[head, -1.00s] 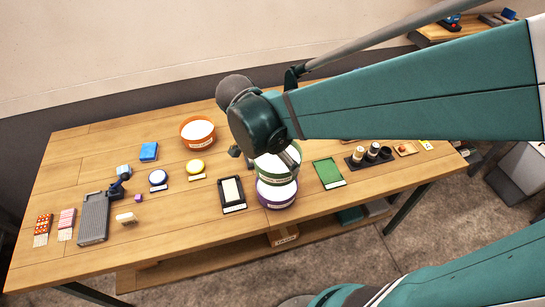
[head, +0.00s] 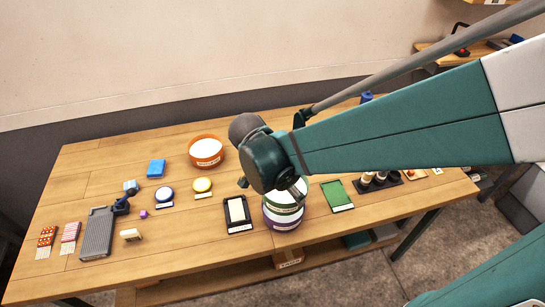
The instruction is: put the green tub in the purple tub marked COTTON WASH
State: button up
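The green tub (head: 291,208) has a white inside and shows partly below my wrist. It overlaps the purple tub (head: 282,225) in the head view, in or just above its opening. A strip of the purple tub's white inside shows in front of the green tub. The purple tub stands at the table's front edge, with a pale label too small to read. My gripper (head: 297,189) is at the green tub's rim. My wrist hides most of the fingers and the far part of the rim, so their grip is unclear.
An orange tub (head: 206,151) stands farther back. A black tray (head: 238,213) is close on the left, a green tray (head: 336,195) close on the right. A dark holder (head: 378,181) with small cylinders lies farther right. Brushes and a grey board (head: 98,232) are at left.

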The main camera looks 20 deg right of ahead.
aim_at(287, 195)
jog(key=shift+f, duration=1.2)
jog(key=shift+f+b, duration=0.6)
jog(key=shift+b, duration=0.1)
jog(key=o, duration=1.3)
jog(key=shift+r, duration=0.1)
jog(key=shift+r+p, duration=0.55)
jog(key=shift+p, duration=0.05)
jog(key=shift+p+v, duration=0.85)
jog(key=shift+v, duration=5.1)
